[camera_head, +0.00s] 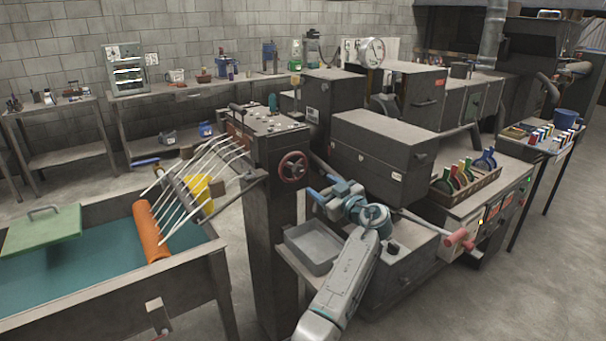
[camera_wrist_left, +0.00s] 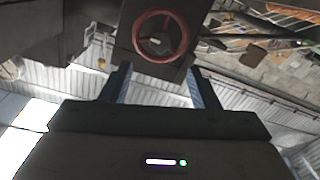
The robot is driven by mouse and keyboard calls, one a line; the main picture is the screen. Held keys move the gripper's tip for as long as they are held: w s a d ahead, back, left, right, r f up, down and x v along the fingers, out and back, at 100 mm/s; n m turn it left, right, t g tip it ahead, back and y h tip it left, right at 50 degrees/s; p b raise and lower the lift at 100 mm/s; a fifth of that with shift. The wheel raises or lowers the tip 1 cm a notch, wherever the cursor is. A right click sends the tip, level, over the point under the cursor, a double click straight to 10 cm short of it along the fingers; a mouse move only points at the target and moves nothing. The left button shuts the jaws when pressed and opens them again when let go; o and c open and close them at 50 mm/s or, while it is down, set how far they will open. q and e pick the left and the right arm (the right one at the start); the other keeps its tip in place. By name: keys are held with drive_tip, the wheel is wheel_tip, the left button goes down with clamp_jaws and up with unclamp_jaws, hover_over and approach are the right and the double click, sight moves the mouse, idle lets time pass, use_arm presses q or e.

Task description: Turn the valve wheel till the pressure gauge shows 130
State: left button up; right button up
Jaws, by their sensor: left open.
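The red-brown valve wheel (camera_head: 293,166) is mounted on the face of a dark grey cabinet in the head view. It also shows ahead of the fingers in the left wrist view (camera_wrist_left: 153,41), with a pale hub. My left gripper (camera_head: 320,186) is just right of the wheel in the head view, pointing toward it. In the left wrist view its two fingers (camera_wrist_left: 157,72) are spread wide, with nothing between them, and they appear short of the wheel. A round white-faced gauge (camera_head: 372,52) stands at the back; its reading is too small to tell. My right gripper is not in view.
A grey tray (camera_head: 315,246) sits beneath my left gripper. A tank (camera_head: 85,285) with an orange roller (camera_head: 151,232) stands at left. A large grey box (camera_head: 383,155) and a red-ended handle (camera_head: 460,238) are at right. Open floor lies at lower right.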

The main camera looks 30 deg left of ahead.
sight(300, 172)
use_arm(q)
drive_tip(key=p+x, duration=0.3)
drive_tip(key=x, duration=0.6)
drive_tip(key=shift+r+p, duration=0.1)
drive_tip(key=shift+p, duration=0.3)
drive_tip(key=shift+w+a, duration=0.2)
drive_tip(key=shift+a, duration=0.4)
